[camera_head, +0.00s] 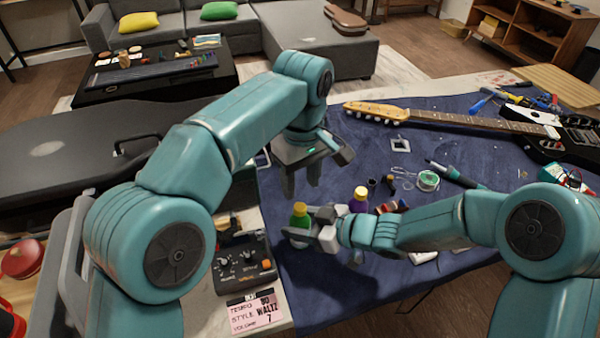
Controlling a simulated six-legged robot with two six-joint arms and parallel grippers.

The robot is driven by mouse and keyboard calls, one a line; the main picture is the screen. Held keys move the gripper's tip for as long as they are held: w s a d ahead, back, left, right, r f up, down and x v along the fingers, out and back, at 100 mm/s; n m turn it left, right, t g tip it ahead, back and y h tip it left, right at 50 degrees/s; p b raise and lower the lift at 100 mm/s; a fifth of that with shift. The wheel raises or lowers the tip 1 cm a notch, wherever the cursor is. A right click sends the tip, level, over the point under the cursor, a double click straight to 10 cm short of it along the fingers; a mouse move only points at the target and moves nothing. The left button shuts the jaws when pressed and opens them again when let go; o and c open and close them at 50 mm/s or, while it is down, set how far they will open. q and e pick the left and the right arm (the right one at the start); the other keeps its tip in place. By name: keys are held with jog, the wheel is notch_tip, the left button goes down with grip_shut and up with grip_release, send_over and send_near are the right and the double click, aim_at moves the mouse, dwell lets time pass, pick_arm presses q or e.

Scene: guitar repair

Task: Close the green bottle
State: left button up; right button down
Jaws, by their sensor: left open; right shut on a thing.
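The green bottle (299,221) stands at the left part of the blue cloth, roughly upright, with a yellow cap (300,208) at its top. I cannot tell how tightly the cap sits. My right gripper (306,236) comes in from the right and is shut on the green bottle, covering part of its lower body. My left gripper (301,182) is open and points down above the green bottle, apart from the cap, with nothing between its fingers.
A purple bottle (359,202) with a yellow cap stands just right of the green bottle. A guitar (460,121), a soldering iron (455,174) and small parts lie on the blue cloth (345,290). A pedal box (245,264) stands at the left.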

aim_at(300, 206)
pick_arm(q)
jog(key=shift+r+n, duration=0.25)
jog(key=shift+n, duration=0.25)
jog(key=shift+s+a+r, duration=0.1)
jog(key=shift+s+r, duration=0.15)
jog(key=shift+r, duration=0.45)
jog(key=shift+f, duration=0.1)
jog(key=shift+f, duration=4)
